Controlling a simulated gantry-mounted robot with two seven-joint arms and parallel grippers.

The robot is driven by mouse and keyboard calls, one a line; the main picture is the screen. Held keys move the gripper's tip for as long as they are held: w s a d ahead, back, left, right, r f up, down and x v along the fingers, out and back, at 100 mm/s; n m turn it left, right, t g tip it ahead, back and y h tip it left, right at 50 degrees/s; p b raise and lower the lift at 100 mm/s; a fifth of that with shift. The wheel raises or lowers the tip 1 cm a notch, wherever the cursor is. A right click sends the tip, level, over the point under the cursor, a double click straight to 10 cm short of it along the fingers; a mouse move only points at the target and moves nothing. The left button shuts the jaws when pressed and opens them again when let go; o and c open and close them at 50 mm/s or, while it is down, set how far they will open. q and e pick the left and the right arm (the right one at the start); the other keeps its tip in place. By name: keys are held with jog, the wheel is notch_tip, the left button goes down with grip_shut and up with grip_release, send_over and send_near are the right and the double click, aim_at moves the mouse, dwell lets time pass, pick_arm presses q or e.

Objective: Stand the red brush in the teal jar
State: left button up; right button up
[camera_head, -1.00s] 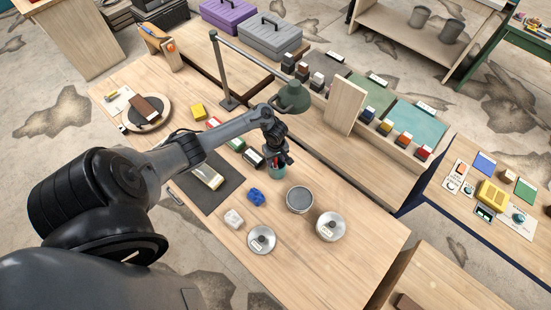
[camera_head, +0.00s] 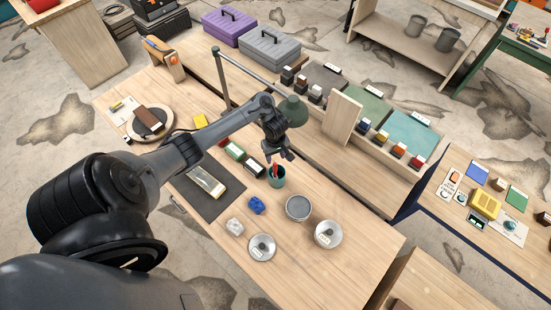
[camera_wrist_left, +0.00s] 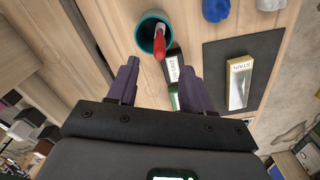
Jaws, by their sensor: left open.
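The teal jar (camera_head: 277,180) stands upright on the workbench, left of the grey tin. The red brush (camera_head: 274,170) is in the jar, its red handle sticking up out of the mouth. In the left wrist view the brush (camera_wrist_left: 159,42) leans against the rim of the jar (camera_wrist_left: 146,30); its lower end is hidden inside. My left gripper (camera_head: 279,155) is above the jar, clear of the brush. In the left wrist view its fingers (camera_wrist_left: 160,85) are apart with nothing between them. My right gripper is not in view.
A green-shaded lamp (camera_head: 292,110) stands just behind my left gripper. A blue lump (camera_head: 256,205), a grey tin (camera_head: 298,208) and a lidded tin (camera_head: 328,233) stand in front.

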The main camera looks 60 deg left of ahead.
pick_arm(q)
jog(key=s+d+r+m+t+y, duration=0.1)
jog(key=d+m+t, duration=0.2)
jog(key=d+m, duration=1.1)
jog(key=s+d+r+m+h, duration=0.1)
jog(key=s+d+r+m, duration=0.4)
jog(key=s+d+r, duration=0.6)
notch_tip(320, 180, up, 2)
jog(key=shift+s+d+r+t, duration=0.25)
jog(key=shift+s+d+t, duration=0.05)
jog(key=shift+s, duration=0.45)
